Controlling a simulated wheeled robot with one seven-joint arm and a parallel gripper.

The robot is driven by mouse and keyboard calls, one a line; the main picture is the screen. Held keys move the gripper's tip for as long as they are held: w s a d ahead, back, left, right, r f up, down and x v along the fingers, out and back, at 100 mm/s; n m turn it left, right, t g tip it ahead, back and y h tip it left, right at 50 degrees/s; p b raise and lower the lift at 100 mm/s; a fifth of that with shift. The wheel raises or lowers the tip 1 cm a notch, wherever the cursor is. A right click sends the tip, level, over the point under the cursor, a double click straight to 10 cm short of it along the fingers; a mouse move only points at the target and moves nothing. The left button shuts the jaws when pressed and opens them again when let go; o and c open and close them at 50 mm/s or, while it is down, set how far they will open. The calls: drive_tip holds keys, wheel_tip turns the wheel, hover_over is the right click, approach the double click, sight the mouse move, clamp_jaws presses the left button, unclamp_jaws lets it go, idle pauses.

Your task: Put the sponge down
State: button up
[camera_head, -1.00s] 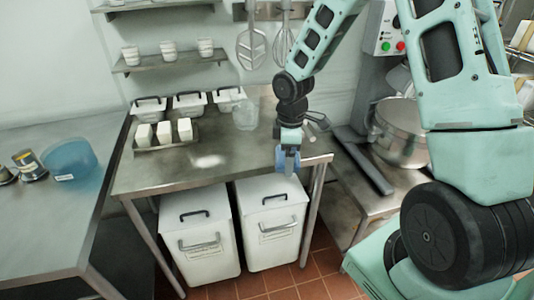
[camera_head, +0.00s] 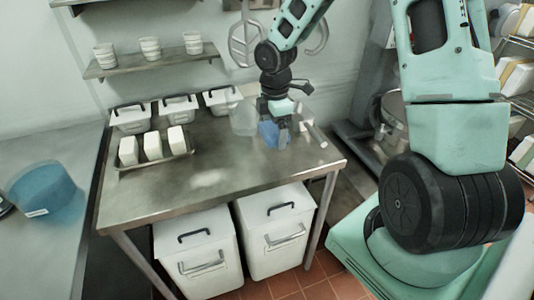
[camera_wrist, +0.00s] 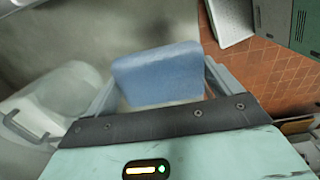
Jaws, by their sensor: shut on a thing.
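The blue sponge (camera_head: 268,133) is held in my gripper (camera_head: 276,136), above the right part of the steel table (camera_head: 225,172) in the head view. In the wrist view the sponge (camera_wrist: 160,75) sits between the two fingers of my gripper (camera_wrist: 160,85), which is shut on it. The grey table top shows behind it there, blurred. I cannot tell whether the sponge touches the table.
A tray (camera_head: 155,164) with three white blocks stands on the table's left half. White lidded tubs (camera_head: 180,109) line its back, and a clear container (camera_head: 244,121) stands close to my gripper. White bins (camera_head: 276,232) stand below. The table's front middle is clear.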

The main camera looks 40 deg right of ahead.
sight(273, 162)
wheel_tip(273, 162, down, 9)
drive_tip(key=shift+f, duration=0.1)
idle(0.4)
drive_tip(key=shift+f, duration=0.1)
drive_tip(key=o, duration=0.7)
wheel_tip(273, 162, up, 12)
drive_tip(key=shift+a+r, duration=0.1)
drive_tip(key=s+a+r+m, duration=0.1)
drive_tip(key=s+a+r, duration=0.2)
drive_tip(key=s+a, duration=0.35)
drive_tip(key=s+a+r+m, duration=0.2)
drive_tip(key=s+a, duration=0.1)
drive_tip(key=a, duration=0.7)
drive_tip(key=shift+s+a+r+m+y, duration=0.1)
drive_tip(key=shift+s+a+r+m, duration=0.55)
drive_tip(key=shift+s+a, duration=1.25)
drive_tip(key=shift+s+a+r+m+y, duration=0.1)
drive_tip(key=shift+s+a+r+m, duration=0.55)
drive_tip(key=shift+s, duration=2.4)
drive_tip(key=shift+s+a+r+m+y, duration=0.1)
drive_tip(key=shift+s+a+r+m, duration=0.3)
drive_tip(key=shift+s+a+m, duration=1.4)
